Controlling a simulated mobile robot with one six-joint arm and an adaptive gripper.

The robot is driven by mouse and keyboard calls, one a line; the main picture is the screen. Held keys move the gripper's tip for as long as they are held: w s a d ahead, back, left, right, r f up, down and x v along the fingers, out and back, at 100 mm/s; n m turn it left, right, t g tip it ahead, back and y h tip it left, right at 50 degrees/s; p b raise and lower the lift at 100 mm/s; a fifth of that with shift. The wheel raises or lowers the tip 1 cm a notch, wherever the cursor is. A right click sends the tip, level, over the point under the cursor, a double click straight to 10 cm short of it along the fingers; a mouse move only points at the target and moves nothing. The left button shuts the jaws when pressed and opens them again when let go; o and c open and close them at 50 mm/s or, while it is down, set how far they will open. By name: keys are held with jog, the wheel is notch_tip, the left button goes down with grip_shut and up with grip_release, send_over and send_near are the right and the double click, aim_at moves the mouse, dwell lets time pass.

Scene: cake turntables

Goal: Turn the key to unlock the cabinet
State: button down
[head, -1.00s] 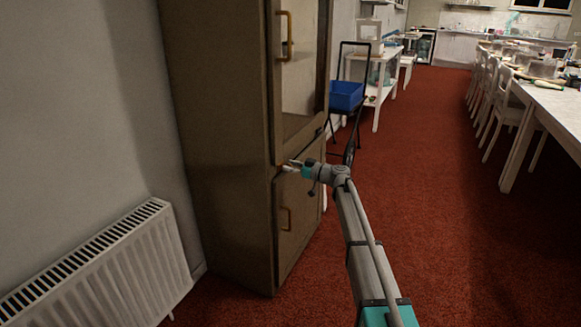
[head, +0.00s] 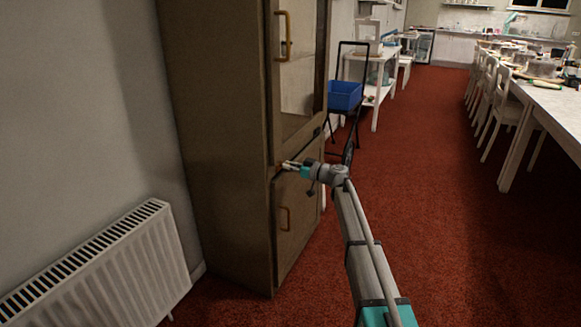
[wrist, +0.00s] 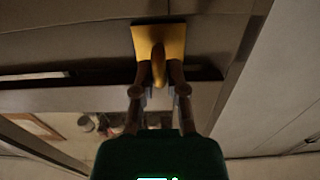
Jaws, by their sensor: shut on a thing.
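The tall brown cabinet (head: 222,150) stands against the wall, with a glazed upper door and a solid lower door (head: 298,232). Both doors look closed. In the wrist view a yellow lock plate (wrist: 146,40) sits on the cabinet front, with a yellow key (wrist: 158,66) standing out from it. My gripper (head: 287,165) is at the cabinet front near the seam between the doors. In the wrist view my gripper (wrist: 159,82) has its fingers on both sides of the key, shut on it. The key is too small to make out in the head view.
A white radiator (head: 110,265) stands at the left wall. A trolley with a blue crate (head: 345,96) is behind the cabinet. A long table (head: 545,100) with chairs is at right. Red carpet between is clear.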

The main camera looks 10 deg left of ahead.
jog(key=shift+a+m, duration=0.15)
jog(key=shift+m, duration=0.15)
jog(key=m, duration=0.3)
jog(key=shift+w, duration=0.1)
jog(key=m, duration=0.5)
jog(key=shift+w+f+m, duration=0.15)
jog(key=shift+m, duration=0.15)
jog(key=m, duration=0.4)
jog(key=shift+w+f+m+b, duration=0.1)
jog(key=shift+f+m+b, duration=0.05)
jog(key=shift+m+b, duration=0.2)
jog(key=m, duration=0.4)
jog(key=shift+f, duration=0.15)
